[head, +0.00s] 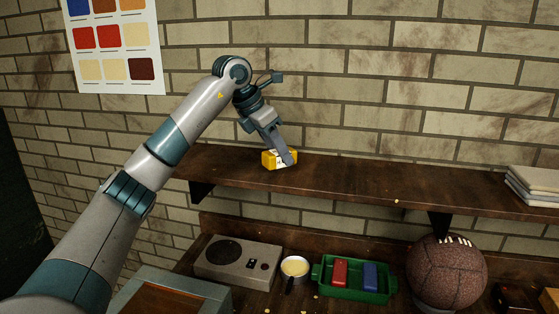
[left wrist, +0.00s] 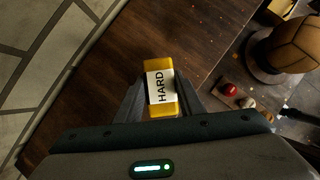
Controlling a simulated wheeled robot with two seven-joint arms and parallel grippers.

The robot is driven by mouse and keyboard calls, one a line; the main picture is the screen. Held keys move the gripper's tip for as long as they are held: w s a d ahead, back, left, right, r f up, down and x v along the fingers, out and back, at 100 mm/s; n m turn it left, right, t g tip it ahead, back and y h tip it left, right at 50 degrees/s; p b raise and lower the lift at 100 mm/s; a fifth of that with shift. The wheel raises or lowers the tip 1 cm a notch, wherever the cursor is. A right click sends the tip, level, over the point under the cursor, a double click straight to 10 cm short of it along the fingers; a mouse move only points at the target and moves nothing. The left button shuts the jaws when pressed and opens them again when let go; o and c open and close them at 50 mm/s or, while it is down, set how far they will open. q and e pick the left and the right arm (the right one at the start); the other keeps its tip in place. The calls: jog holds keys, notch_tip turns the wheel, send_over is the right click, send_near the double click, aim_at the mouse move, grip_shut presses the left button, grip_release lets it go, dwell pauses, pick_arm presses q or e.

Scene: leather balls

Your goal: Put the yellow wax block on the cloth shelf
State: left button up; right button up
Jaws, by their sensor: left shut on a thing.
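The yellow wax block (head: 268,160) is at the wooden shelf (head: 350,187) on the brick wall, left of the shelf's middle. In the left wrist view the block (left wrist: 153,68) carries a white label reading HARD. My left gripper (head: 279,161) is shut on it, with one finger on each side. The block is at or just above the shelf top; I cannot tell whether it touches. Folded pale cloths (head: 535,184) lie stacked at the shelf's right end. My right gripper is not in view.
On the bench below stand a grey box with a round dark grille (head: 237,263), a pan of pale wax (head: 295,268), a green tray (head: 356,293) with a red and a blue block, and a brown leather ball (head: 447,275). The shelf between block and cloths is mostly clear.

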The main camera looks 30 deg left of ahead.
aim_at(280, 162)
pick_arm(q)
notch_tip(280, 162, down, 2)
jog(key=shift+f+p, duration=0.2)
jog(key=shift+p, duration=0.3)
jog(key=shift+f, duration=0.2)
jog(key=shift+f, duration=0.2)
jog(key=o, duration=1.1)
jog(key=shift+o, duration=0.2)
jog(key=shift+r, duration=0.1)
